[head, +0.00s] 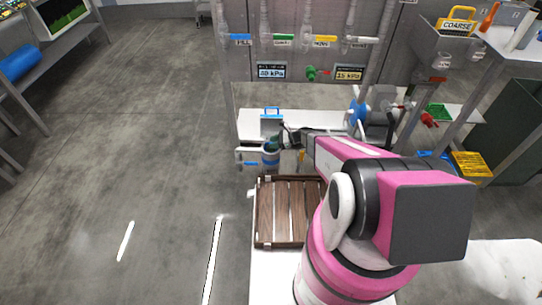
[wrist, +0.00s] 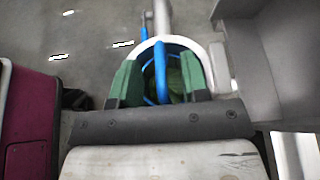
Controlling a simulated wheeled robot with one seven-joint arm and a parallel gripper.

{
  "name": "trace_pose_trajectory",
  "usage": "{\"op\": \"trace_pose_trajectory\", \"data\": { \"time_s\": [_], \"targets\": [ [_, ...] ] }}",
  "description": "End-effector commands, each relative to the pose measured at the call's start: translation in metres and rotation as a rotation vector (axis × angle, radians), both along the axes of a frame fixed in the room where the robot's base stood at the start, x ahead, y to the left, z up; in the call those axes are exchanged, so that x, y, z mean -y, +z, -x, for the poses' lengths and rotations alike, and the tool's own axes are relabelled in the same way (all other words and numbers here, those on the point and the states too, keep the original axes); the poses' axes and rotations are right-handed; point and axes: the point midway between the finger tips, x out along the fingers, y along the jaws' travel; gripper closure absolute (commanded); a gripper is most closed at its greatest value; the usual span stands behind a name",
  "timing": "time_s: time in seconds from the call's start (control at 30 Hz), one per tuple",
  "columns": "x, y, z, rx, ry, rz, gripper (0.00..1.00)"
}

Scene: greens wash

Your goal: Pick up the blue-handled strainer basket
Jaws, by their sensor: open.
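The strainer basket's blue handle (wrist: 161,72) shows in the wrist view, rising from a round white-rimmed housing (wrist: 210,58). Dark green stuff is visible inside the rim. My gripper (wrist: 160,82) is open, with one green finger pad on each side of the blue handle. I cannot tell whether either pad touches it. In the head view my gripper (head: 273,143) is just over the small round housing (head: 270,158), and the basket is mostly hidden there.
A white box with a blue handle (head: 271,118) stands just behind. A wooden slatted rack (head: 286,212) lies in front. A yellow-handled COARSE basket (head: 456,24) stands at upper right. Pipes with coloured labels (head: 283,39) run along the back panel. Open floor lies left.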

Motion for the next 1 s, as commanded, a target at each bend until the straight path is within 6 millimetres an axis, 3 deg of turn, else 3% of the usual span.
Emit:
{"op": "trace_pose_trajectory", "data": {
  "time_s": [0.13,0.37,0.5,1.0],
  "targets": [
    [-0.016,-0.006,-0.001,0.0,0.0,-0.001,0.58],
    [-0.017,-0.007,-0.001,0.0,-0.001,0.0,0.58],
    [-0.017,-0.007,-0.001,0.0,-0.001,0.0,1.0],
    [-0.016,0.001,0.0,0.0,-0.001,-0.001,1.0]
  ]
}}
